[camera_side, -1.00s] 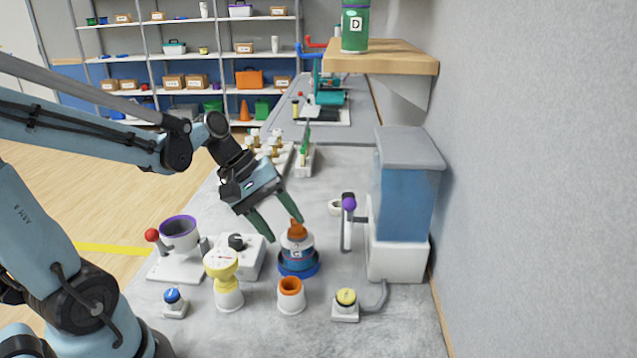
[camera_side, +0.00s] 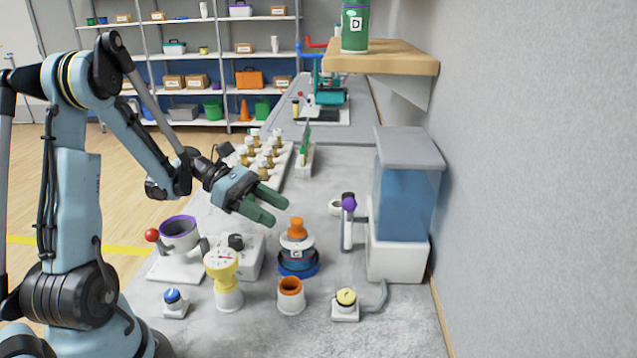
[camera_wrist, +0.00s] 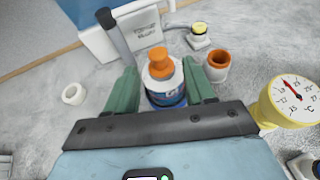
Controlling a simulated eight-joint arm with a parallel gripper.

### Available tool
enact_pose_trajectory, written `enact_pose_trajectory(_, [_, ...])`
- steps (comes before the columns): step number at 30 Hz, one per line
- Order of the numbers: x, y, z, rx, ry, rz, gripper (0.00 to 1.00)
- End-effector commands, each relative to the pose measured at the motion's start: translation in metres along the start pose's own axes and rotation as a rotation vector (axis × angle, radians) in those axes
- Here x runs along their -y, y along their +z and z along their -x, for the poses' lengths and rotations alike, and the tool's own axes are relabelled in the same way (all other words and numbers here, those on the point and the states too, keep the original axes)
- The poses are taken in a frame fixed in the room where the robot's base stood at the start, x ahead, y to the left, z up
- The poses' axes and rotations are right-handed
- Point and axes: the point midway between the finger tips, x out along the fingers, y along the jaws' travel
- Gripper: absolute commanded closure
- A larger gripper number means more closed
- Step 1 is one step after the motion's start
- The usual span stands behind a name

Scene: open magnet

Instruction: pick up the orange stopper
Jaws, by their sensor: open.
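The orange stopper (camera_side: 297,228) sits upright in the top of a bottle (camera_side: 297,254) with a white shoulder and a blue lower part. The bottle stands on a round blue base (camera_side: 298,270) on the grey bench. My gripper (camera_side: 280,211) is open and empty, up and to the left of the stopper in the side view, with its green fingers apart. In the wrist view the stopper (camera_wrist: 160,65) shows between and beyond the two green fingers (camera_wrist: 160,78), apart from both. The bottle's lower part is partly hidden by the gripper there.
An orange-rimmed white cup (camera_side: 291,295) and a yellow dial gauge (camera_side: 222,262) stand in front of the bottle. A white box with a black knob (camera_side: 237,242) is left.

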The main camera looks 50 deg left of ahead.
Motion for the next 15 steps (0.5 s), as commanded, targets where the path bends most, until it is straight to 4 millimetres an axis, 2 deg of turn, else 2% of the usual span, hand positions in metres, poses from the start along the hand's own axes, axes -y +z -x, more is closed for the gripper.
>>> enact_pose_trajectory(3, [0.000,0.000,-0.018,-0.001,-0.002,-0.002,0.46])
enact_pose_trajectory(11, [-0.001,0.001,-0.037,-0.001,-0.002,-0.003,0.46])
enact_pose_trajectory(15, [-0.001,0.002,-0.057,-0.002,-0.003,-0.003,0.46])
